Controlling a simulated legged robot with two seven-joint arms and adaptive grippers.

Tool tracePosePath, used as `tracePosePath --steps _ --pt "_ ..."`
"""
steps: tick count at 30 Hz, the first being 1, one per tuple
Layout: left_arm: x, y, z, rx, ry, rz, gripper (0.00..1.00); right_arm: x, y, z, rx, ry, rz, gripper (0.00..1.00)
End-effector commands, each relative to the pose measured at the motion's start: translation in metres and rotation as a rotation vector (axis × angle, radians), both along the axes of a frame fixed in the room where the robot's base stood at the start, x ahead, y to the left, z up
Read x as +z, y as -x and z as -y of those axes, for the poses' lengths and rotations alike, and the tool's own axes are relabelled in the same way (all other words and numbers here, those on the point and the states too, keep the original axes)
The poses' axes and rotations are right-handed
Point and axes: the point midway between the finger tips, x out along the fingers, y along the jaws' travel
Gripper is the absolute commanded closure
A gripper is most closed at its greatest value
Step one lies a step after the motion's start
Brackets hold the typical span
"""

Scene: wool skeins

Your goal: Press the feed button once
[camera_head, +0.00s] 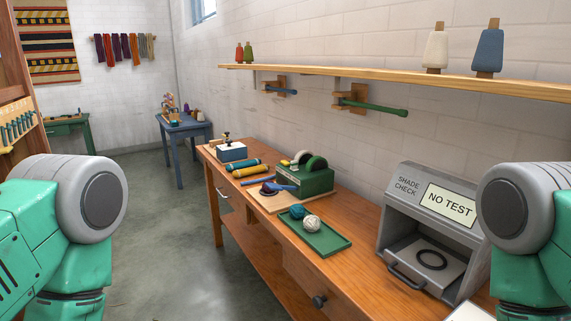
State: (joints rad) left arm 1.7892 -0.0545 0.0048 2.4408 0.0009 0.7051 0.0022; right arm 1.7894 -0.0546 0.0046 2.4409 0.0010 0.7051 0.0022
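I cannot make out a part that is clearly the feed button. Parts of my green and grey arms show at the left and right edges. Neither gripper is in view.
The wooden bench (345,258) runs along the wall. A green tray (330,243) holds a teal ball (297,212) and a white ball (311,223). A white-and-blue box (232,152) stands at the far end. A shelf (370,75) with cones hangs above. The floor (165,240) at left is clear.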

Motion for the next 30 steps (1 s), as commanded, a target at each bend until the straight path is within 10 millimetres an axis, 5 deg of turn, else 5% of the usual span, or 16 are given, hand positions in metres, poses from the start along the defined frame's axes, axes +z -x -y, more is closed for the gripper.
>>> tracePosePath --steps 2,30 --pt "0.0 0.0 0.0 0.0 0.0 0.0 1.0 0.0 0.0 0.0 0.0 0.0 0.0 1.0" --pt "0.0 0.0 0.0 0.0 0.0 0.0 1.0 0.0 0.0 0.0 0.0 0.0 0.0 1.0"
